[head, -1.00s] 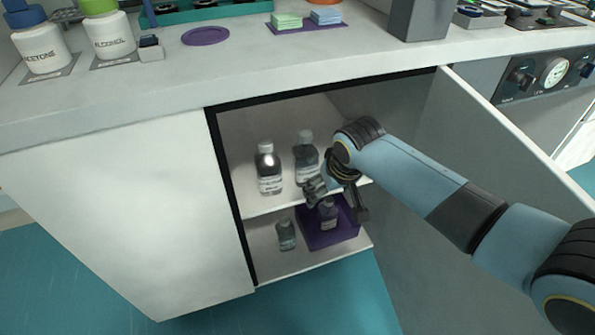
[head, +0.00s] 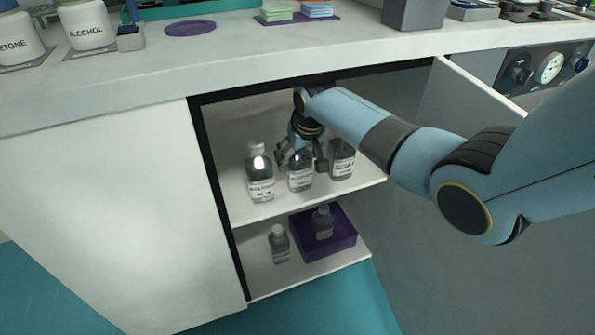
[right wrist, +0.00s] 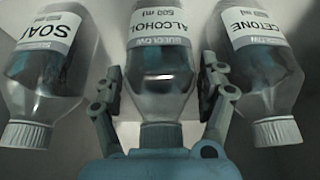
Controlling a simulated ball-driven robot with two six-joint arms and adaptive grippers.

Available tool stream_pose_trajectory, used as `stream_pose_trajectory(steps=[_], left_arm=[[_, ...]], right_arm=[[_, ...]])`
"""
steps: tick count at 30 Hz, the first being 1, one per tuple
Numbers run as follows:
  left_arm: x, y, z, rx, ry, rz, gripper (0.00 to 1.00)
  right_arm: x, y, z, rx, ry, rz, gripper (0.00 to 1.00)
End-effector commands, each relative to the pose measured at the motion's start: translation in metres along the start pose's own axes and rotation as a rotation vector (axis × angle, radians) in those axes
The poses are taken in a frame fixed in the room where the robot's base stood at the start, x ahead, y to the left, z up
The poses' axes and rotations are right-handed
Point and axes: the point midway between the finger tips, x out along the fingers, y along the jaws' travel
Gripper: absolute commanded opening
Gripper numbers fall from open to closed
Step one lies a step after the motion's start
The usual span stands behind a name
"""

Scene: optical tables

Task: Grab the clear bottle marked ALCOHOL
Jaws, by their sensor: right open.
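The clear bottle marked ALCOHOL (right wrist: 160,85) is in the middle of the right wrist view, its white label readable. In the head view it is the middle bottle (head: 300,180) on the cabinet's upper shelf. My right gripper (head: 301,160) is open, with one finger on each side of this bottle. The right wrist view also shows the fingers (right wrist: 161,80) flanking it, with no clear grip on it. The cap is partly hidden by the gripper. My left gripper is not in view.
Clear bottles marked SOAP (right wrist: 45,75) and ACETONE (right wrist: 262,75) stand close on either side. The open cabinet door (head: 480,90) is at right. A white ALCOHOL bottle (head: 87,27) is on the counter.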

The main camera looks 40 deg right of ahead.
Motion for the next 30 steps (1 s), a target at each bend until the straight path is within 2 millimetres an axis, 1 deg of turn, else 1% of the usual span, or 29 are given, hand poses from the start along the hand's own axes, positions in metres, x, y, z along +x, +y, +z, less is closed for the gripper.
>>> stream_pose_trajectory(steps=[3, 7, 18, 21, 27, 30], left_arm=[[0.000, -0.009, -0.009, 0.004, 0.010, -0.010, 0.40], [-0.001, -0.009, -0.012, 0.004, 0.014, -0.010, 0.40], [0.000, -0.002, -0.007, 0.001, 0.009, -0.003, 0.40], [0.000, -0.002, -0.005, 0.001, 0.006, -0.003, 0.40], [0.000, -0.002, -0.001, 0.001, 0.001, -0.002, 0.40], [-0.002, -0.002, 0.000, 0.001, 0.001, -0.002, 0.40]], right_arm=[[0.001, 0.000, -0.001, 0.000, 0.003, 0.000, 0.75], [0.000, 0.000, -0.002, -0.001, 0.003, 0.000, 0.74], [0.001, 0.000, -0.001, -0.001, 0.003, 0.000, 0.25], [0.000, 0.000, -0.002, -0.001, 0.005, 0.000, 0.14], [0.000, 0.000, -0.002, -0.001, 0.005, -0.001, 0.13], [-0.003, 0.000, -0.003, -0.001, 0.006, -0.001, 0.13]])
